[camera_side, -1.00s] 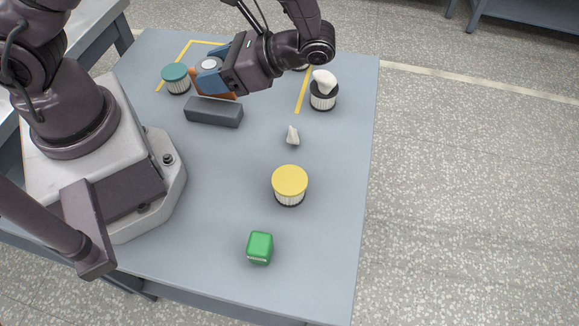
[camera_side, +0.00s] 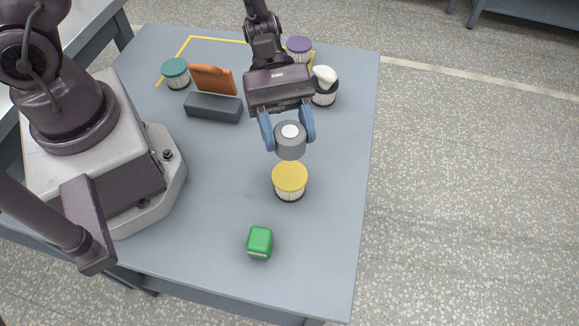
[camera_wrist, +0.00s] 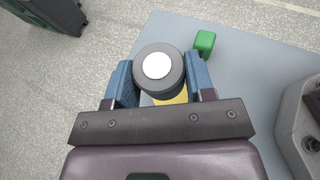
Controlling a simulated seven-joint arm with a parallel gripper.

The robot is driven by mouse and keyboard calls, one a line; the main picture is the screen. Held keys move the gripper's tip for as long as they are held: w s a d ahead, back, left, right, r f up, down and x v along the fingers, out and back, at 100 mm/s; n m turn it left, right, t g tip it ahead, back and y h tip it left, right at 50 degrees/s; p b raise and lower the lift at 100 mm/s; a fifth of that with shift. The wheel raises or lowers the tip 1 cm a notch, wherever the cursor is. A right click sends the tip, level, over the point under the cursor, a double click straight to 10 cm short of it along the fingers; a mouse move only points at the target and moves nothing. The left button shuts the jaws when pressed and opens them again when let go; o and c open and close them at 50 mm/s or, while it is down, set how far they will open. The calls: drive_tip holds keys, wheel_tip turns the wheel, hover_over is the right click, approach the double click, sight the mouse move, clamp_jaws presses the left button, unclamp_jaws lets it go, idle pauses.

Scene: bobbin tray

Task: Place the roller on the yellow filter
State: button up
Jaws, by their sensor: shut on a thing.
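The roller (camera_side: 290,146) is a dark grey cylinder with a white disc on its upper end. My gripper (camera_side: 288,137) is shut on it, with one blue finger on each side. The roller also shows between the fingers in the wrist view (camera_wrist: 158,70). The yellow filter (camera_side: 290,179) has a yellow lid and a white pleated side. It stands upright on the table, just in front of and below the roller in the side view. In the wrist view a bit of its yellow lid (camera_wrist: 172,98) shows below the roller; the rest is hidden.
A green block (camera_side: 260,242) stands nearer the front. At the back are a teal-lidded filter (camera_side: 176,74), an orange panel (camera_side: 213,79) by a dark grey block (camera_side: 213,107), a purple-lidded filter (camera_side: 299,47), and a filter with a white lump on top (camera_side: 324,87). The right front table is clear.

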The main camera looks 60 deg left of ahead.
sight(289, 170)
wheel_tip(289, 170, down, 7)
drive_tip(key=shift+f, duration=0.2)
drive_tip(key=shift+f, duration=0.1)
drive_tip(key=o, duration=0.9)
drive_tip(key=shift+o, duration=0.2)
